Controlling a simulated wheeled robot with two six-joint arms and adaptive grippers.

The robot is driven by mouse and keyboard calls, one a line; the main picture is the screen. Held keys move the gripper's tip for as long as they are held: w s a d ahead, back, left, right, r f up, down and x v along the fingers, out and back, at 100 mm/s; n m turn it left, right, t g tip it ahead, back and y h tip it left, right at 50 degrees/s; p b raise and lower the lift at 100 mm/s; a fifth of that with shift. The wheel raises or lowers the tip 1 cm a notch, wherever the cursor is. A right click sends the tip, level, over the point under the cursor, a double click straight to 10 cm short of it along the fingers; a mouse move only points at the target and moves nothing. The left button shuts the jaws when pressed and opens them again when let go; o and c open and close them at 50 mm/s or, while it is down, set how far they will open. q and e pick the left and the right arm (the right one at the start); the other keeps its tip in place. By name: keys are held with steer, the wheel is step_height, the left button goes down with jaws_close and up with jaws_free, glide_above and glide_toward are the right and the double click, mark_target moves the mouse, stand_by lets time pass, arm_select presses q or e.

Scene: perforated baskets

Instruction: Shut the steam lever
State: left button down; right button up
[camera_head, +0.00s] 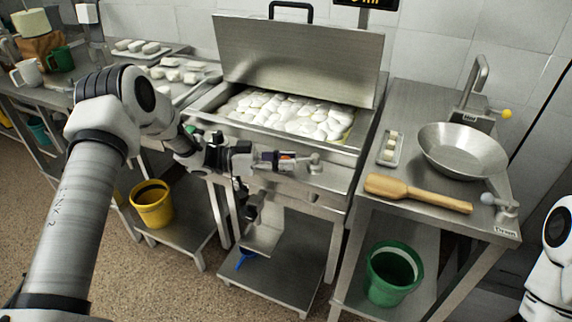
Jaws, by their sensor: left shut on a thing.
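A wide steel steamer (345,165) stands in the middle with its lid (300,60) raised, showing pale, lumpy food inside. A small lever with a round metal pivot (315,163) sits at its front edge; I take it to be the steam lever. My left gripper (272,160) reaches in from the left and is shut on the lever's handle, which points left from the pivot. The gripper hides most of the handle, and a small red patch shows near its fingers. Of my right arm only a white part shows at the right edge; its gripper is out of view.
A green bucket (394,274) stands below. A yellow bucket (152,205) and trays (180,78) are on the left.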

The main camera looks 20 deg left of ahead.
arm_select(q)
steer(key=shift+w+a+m+g, duration=0.1)
steer(key=shift+w+m+g, duration=0.1)
steer(key=shift+m+g, duration=0.3)
steer(key=shift+h, duration=0.3)
steer(key=c, duration=0.9)
jaws_free()
steer(key=shift+w, duration=0.1)
steer(key=shift+o, duration=0.2)
steer(key=v, duration=1.2)
